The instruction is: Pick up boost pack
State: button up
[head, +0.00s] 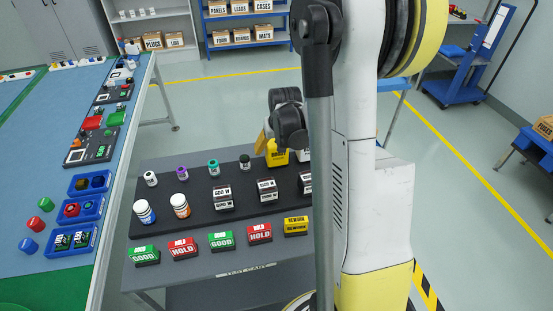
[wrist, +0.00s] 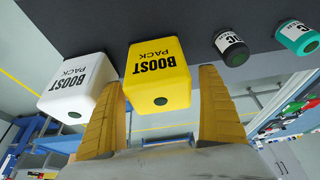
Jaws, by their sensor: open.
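The yellow boost pack (head: 277,154) stands at the back of the dark board on the cart, partly hidden by my arm. In the wrist view the yellow boost pack (wrist: 158,80) lies between the two yellow fingers of my open gripper (wrist: 160,78), with a visible gap on the right side. The left finger shows in front of the edge of a white boost pack (wrist: 78,85) beside it. I cannot tell whether either finger touches a pack. In the head view my gripper (head: 266,134) is just above and behind the yellow pack, and most of it is hidden.
A black-capped jar (wrist: 231,46) and a teal one (wrist: 296,37) stand beside the yellow pack. The dark board (head: 240,208) also carries several bottles and small boxes. GOOD, HOLD and REWORK blocks line the cart's front. A blue table (head: 50,120) with trays stands left.

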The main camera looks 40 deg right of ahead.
jog(key=shift+x, duration=1.05)
jog(key=shift+r, duration=0.1)
jog(key=c, duration=1.5)
notch_tip(320, 180, up, 10)
jog(key=p, duration=0.3)
